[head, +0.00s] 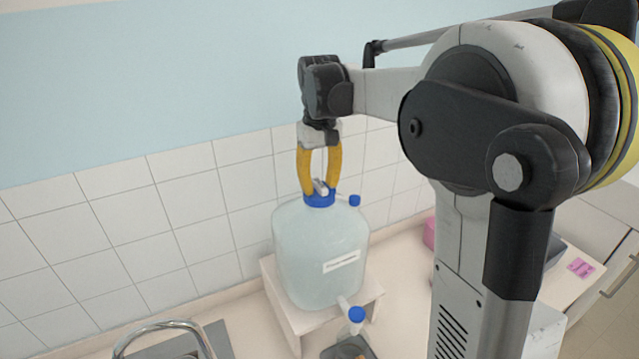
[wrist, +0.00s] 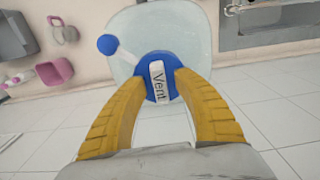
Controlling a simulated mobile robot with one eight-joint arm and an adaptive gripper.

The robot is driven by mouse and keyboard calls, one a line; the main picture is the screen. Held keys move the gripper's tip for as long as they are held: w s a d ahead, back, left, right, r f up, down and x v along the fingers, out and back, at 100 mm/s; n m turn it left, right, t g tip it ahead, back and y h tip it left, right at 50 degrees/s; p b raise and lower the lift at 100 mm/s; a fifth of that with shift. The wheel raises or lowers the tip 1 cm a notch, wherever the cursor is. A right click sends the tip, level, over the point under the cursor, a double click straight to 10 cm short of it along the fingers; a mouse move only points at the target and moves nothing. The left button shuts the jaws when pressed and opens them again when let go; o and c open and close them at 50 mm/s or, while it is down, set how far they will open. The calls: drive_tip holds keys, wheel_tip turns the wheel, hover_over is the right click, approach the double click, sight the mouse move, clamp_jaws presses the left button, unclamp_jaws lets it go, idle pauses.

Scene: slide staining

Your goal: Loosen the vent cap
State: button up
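The vent cap (head: 319,200) is blue and round, with a white raised bar on top. It sits on the top of a large translucent carboy (head: 318,250). In the wrist view the bar of the vent cap (wrist: 158,82) reads "Vent" and stands nearly upright in the picture. My gripper (head: 320,190) reaches down from above, with its two yellow fingers on opposite sides of the cap. In the wrist view the fingertips of my gripper (wrist: 160,78) appear to press against both sides of the cap. The cap's lower sides are partly hidden by the fingers.
A small blue cap (head: 354,200) on a side spout stands close right of the vent cap. The carboy rests on a pale stand (head: 281,297) near the tiled wall. A blue-capped spigot (head: 356,315) is low in front. A sink faucet (head: 160,326) is at lower left.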

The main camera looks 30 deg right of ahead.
sight(319, 183)
wheel_tip(319, 183, up, 12)
idle(0.7)
idle(0.4)
